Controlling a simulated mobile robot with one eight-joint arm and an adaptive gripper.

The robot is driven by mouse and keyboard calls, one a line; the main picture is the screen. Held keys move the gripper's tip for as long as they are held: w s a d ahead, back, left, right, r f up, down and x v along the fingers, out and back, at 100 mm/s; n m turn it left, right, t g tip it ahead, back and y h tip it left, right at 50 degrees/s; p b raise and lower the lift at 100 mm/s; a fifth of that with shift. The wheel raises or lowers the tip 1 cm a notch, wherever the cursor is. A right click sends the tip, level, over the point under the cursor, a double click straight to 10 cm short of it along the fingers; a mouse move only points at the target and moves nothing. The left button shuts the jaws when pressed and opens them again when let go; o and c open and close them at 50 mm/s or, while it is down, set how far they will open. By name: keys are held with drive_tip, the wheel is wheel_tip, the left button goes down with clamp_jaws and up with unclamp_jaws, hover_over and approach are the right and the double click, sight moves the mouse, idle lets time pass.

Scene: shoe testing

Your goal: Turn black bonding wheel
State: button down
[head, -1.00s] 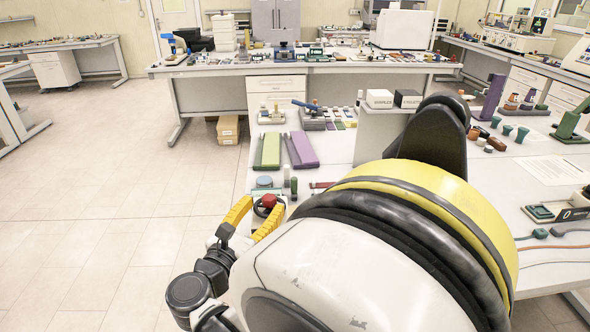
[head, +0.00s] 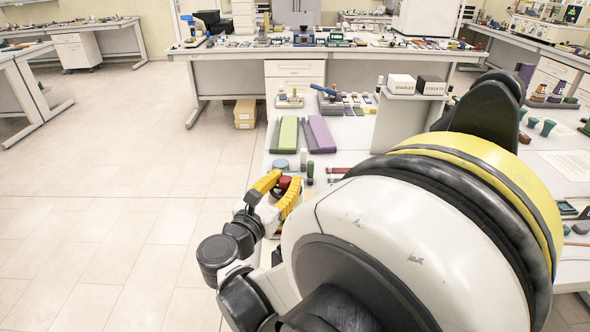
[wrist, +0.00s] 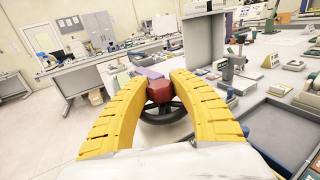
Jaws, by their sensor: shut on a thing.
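The black wheel (wrist: 163,114) shows in the wrist view below and between my fingers. It is a dark ring with spokes and a red block-like hub (wrist: 147,87) at its middle. My gripper (wrist: 146,80) has two curved yellow fingers, with their tips on either side of the red hub, shut on it. In the head view my gripper (head: 285,178) is at the near left end of the bench, with the red hub (head: 285,183) between its fingers. The wheel's rim is mostly hidden there by the fingers.
Green (head: 285,133) and purple (head: 320,134) slabs lie just beyond the wheel, with small cylinders nearby. A grey stand (head: 402,125) carries a white box (head: 401,84) and a black box (head: 431,85). Open floor (head: 120,210) lies to the left.

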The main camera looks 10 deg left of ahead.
drive_tip(key=shift+y, duration=0.3)
